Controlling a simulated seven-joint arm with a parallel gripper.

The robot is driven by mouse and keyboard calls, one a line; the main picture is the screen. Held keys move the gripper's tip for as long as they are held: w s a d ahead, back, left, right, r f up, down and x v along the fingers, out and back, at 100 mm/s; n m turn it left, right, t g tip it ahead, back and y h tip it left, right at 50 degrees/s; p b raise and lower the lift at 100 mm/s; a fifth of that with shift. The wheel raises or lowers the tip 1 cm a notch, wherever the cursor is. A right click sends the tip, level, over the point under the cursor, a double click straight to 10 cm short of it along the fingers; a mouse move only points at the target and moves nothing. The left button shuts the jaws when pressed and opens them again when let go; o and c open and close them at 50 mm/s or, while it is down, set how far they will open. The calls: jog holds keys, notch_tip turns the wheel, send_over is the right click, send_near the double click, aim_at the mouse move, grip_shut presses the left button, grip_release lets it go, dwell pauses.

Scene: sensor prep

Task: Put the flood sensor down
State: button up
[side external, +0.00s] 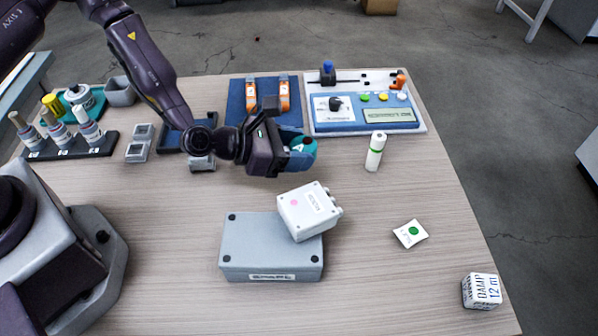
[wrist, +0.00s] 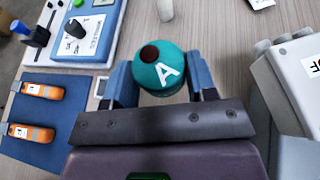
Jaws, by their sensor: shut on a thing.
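The flood sensor (side external: 303,153) is a round teal piece with a white letter A. My gripper (side external: 290,150) is shut on it and holds it above the table, left of the white-green cylinder and behind the boxes. In the wrist view the flood sensor (wrist: 158,72) sits between the two blue fingers of my gripper (wrist: 160,82), with its A and a dark red round spot showing. Its underside is hidden.
A white labelled box (side external: 308,210) rests tilted on a grey box (side external: 255,245). A blue mat (side external: 264,86) with orange devices and a control panel (side external: 365,125) lie behind. A white-green cylinder (side external: 375,152), sachet (side external: 410,234) and DAMP block (side external: 481,290) stand right. Table between is clear.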

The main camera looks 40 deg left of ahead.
aim_at(296, 180)
jog(key=shift+f, duration=3)
jog(key=shift+f, duration=0.1)
jog(key=shift+f, duration=0.1)
jog(key=o, duration=0.9)
jog(key=shift+o, duration=0.2)
